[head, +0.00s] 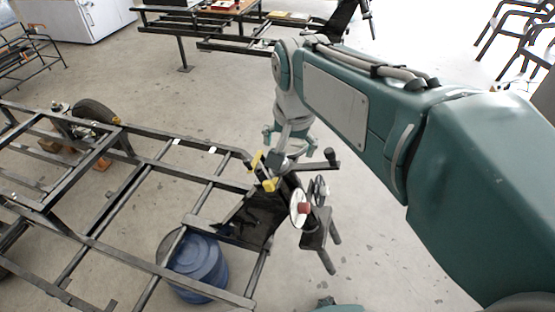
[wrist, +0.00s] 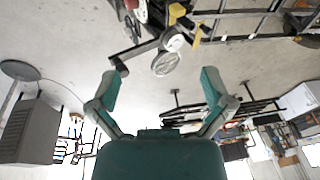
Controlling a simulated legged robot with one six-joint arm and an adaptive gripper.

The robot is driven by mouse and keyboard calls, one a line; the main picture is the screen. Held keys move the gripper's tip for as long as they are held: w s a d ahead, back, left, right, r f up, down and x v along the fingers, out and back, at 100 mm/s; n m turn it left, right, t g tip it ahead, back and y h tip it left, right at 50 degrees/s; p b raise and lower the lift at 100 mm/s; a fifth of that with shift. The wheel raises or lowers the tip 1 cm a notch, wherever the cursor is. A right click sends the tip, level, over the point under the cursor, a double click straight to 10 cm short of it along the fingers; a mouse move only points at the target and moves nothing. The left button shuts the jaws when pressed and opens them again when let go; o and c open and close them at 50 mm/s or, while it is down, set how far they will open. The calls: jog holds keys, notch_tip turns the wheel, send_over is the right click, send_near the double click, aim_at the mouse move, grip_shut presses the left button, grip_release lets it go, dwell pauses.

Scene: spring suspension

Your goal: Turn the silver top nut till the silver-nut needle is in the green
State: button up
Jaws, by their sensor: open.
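My gripper (head: 292,145) hangs at the end of my arm, just above and behind the suspension mechanism in the head view. In the wrist view my gripper (wrist: 160,85) is open, its two teal fingers spread wide with nothing between them. The mechanism carries a white disc (head: 298,208) with a red knob, yellow parts (head: 265,170) and a dark crank handle (head: 332,157). In the wrist view a pale disc (wrist: 173,42) and a spoked wheel (wrist: 165,64) lie beyond the fingertips. I cannot make out the silver top nut, its needle or a green zone.
A black tubular frame (head: 150,160) fills the left. A blue barrel (head: 196,266) stands beneath it, and a wheel (head: 95,112) is mounted farther back. Another frame (head: 235,45) stands behind, with chairs (head: 520,30) at the upper right. Open floor (head: 395,250) lies right of the mechanism.

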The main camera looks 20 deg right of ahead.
jog(key=w+d+f+m+g, duration=0.25)
jog(key=w+f+m, duration=0.35)
jog(key=w, duration=0.3)
jog(key=w+d+f+m+g, duration=0.1)
jog(key=w+f+m+g, duration=0.2)
jog(key=w+f+m, duration=0.5)
jog(key=f, duration=0.2)
jog(key=f+n, duration=0.1)
jog(key=f, duration=0.2)
jog(key=f+n, duration=0.1)
jog(key=f, duration=0.2)
jog(key=shift+s+f, duration=0.25)
jog(key=shift+s, duration=0.05)
jog(key=shift+t, duration=0.25)
jog(key=c, duration=1)
